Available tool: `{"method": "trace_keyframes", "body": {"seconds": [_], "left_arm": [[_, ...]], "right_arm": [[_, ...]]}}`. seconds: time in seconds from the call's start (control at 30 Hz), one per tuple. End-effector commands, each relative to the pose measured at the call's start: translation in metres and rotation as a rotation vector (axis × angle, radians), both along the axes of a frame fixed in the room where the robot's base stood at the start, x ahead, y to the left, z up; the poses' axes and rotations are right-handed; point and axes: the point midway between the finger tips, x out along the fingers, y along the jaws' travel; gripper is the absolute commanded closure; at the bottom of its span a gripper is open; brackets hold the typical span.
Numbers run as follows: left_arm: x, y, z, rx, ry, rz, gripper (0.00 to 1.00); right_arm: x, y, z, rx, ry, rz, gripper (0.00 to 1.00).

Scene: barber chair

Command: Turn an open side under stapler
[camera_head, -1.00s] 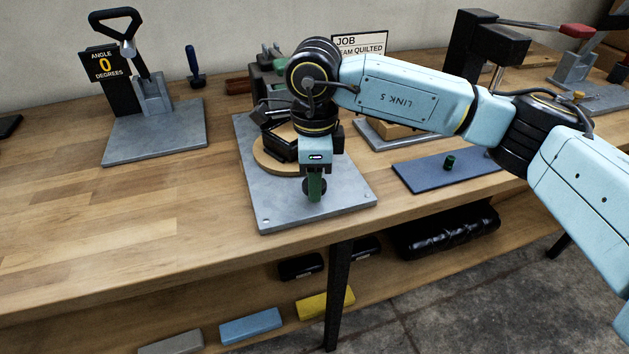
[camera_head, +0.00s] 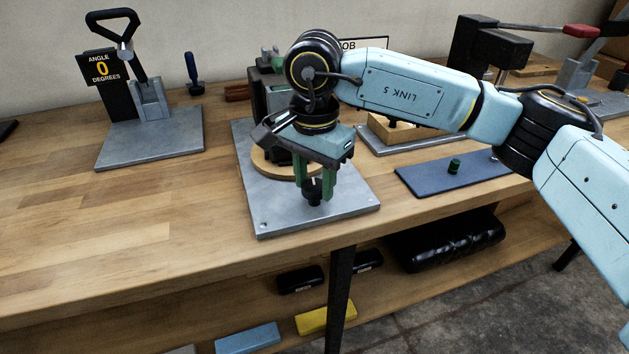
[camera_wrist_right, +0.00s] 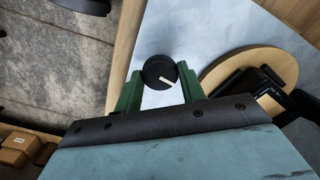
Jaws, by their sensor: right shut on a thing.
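My right gripper (camera_head: 314,188) has its green fingers down on either side of a black knob (camera_head: 313,198) near the front of a grey base plate (camera_head: 275,218). In the right wrist view the gripper (camera_wrist_right: 161,76) is shut on the knob (camera_wrist_right: 153,67), which has a white pointer mark. Behind it on the plate is a round wooden disc (camera_head: 261,162), also in the right wrist view (camera_wrist_right: 224,73), with a black piece (camera_wrist_right: 250,82) on it. A dark green machine (camera_head: 262,88), perhaps the stapler, stands behind, mostly hidden by my wrist. My left gripper is not in view.
At left stands a lever fixture (camera_head: 150,95) with an "ANGLE 0 DEGREES" sign (camera_head: 103,68). A blue-grey mat (camera_head: 425,180) with a small green peg (camera_head: 454,165) lies right of the plate. The wooden bench is clear at front left. Several bars and black items lie on the lower shelf.

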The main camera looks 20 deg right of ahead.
Motion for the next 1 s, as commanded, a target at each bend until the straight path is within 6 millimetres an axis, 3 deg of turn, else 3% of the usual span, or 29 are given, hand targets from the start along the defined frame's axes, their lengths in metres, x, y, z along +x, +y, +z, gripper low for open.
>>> {"method": "trace_keyframes", "body": {"seconds": [0.33, 0.9, 0.93, 1.0], "left_arm": [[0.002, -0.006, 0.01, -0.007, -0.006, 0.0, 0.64], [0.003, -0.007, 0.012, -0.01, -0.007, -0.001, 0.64], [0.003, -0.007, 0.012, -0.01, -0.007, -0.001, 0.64], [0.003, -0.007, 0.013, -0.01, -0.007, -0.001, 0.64]], "right_arm": [[0.0, 0.0, 0.0, 0.001, -0.001, 0.151, 0.83], [0.0, 0.0, 0.001, 0.001, -0.001, 0.18, 0.83], [0.0, 0.0, 0.001, 0.001, -0.001, 0.18, 0.58], [0.0, 0.0, 0.001, 0.001, -0.001, 0.18, 0.49]]}}
